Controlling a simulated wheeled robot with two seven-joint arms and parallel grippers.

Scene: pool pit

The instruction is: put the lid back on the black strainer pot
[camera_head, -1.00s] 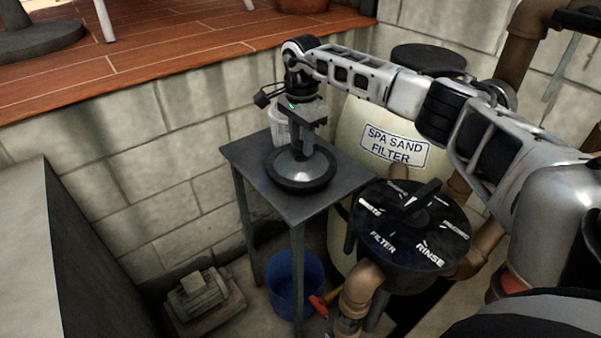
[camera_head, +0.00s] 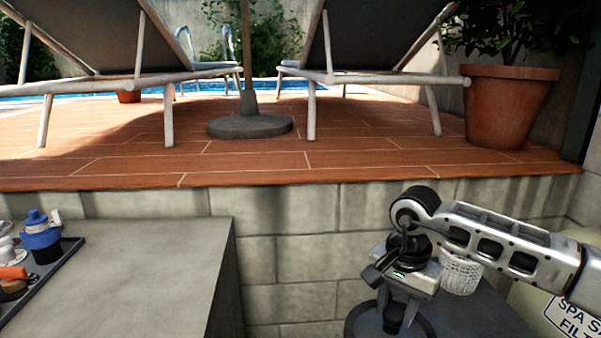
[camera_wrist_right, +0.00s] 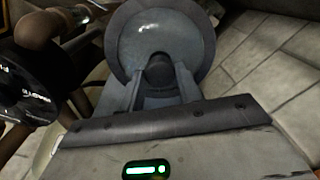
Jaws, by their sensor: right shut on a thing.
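The lid (camera_head: 362,322) is a round grey dome with a dark rim, cut off by the bottom edge of the head view. My right gripper (camera_head: 395,316) points down over it and is shut on its knob. The wrist view shows the lid (camera_wrist_right: 160,35) with its dark knob between both fingers of the gripper (camera_wrist_right: 158,80). I cannot tell whether the lid touches the dark side table (camera_head: 465,315) or hangs just above it. My left gripper is not in view.
A white mesh basket (camera_head: 461,272) stands on the side table behind my gripper. A concrete ledge (camera_head: 150,275) at left bears a dark tray (camera_head: 62,262) with small items. A block wall (camera_head: 290,215) rises behind to the tiled deck (camera_head: 270,160). The sand filter (camera_head: 585,318) is at lower right.

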